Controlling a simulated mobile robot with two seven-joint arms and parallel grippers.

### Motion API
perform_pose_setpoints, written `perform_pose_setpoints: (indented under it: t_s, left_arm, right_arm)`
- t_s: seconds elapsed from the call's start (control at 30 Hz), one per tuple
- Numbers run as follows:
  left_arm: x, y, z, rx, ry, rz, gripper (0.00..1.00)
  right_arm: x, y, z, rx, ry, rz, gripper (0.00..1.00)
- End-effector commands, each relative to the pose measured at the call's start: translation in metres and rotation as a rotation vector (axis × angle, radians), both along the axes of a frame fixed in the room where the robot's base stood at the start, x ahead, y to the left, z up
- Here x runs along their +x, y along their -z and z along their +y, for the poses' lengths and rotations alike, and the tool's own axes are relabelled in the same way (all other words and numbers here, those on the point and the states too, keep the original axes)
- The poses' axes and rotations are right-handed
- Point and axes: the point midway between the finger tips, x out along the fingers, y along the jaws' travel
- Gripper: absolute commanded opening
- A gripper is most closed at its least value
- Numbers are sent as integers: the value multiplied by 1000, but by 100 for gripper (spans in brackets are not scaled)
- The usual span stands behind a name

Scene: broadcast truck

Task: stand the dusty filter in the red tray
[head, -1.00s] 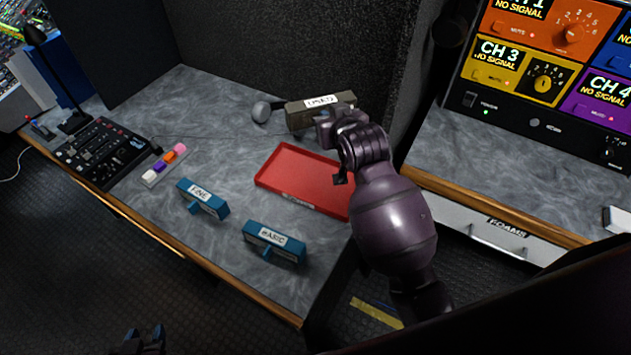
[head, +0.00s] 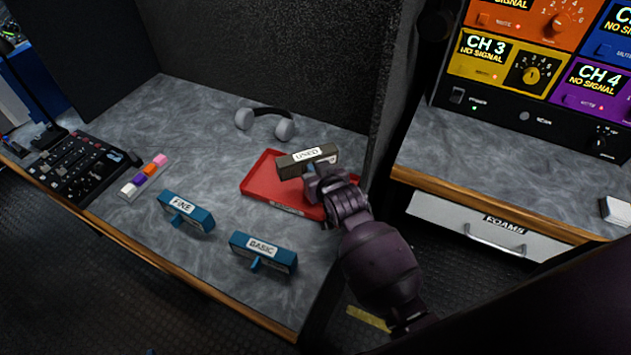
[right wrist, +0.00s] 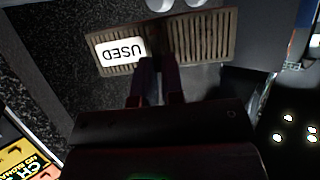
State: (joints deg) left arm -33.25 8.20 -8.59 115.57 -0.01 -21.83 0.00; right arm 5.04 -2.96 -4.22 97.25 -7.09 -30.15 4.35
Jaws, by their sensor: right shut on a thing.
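The dusty filter (head: 298,168) is a grey-brown pleated block with a white USED label. It also shows in the right wrist view (right wrist: 205,38), lying across the fingers with its label upside down. My right gripper (head: 322,176) is shut on it and holds it level over the back part of the red tray (head: 262,192). I cannot tell whether the filter's underside touches the tray. The gripper and arm hide the tray's right part. The visible tray floor is bare. My left gripper is not in view.
Blue filters labelled FINE (head: 186,212) and BASIC (head: 263,252) stand on the desk in front of the tray. Headphones (head: 265,122) lie behind it. A dark padded wall (head: 290,60) rises behind the desk. A mixer (head: 80,168) sits far left.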

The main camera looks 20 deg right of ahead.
Motion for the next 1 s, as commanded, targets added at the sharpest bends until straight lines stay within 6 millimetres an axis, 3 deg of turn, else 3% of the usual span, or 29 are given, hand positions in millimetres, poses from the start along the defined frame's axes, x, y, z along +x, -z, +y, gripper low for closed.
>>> perform_pose_setpoints:
  t_s: [0.3,0.53,1.0]
  left_arm:
    - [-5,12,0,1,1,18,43]
    - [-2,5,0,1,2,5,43]
    - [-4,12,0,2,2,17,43]
  right_arm:
    - [0,40,0,0,0,3,0]
    - [0,38,0,0,0,0,0]
    - [0,49,0,0,0,1,0]
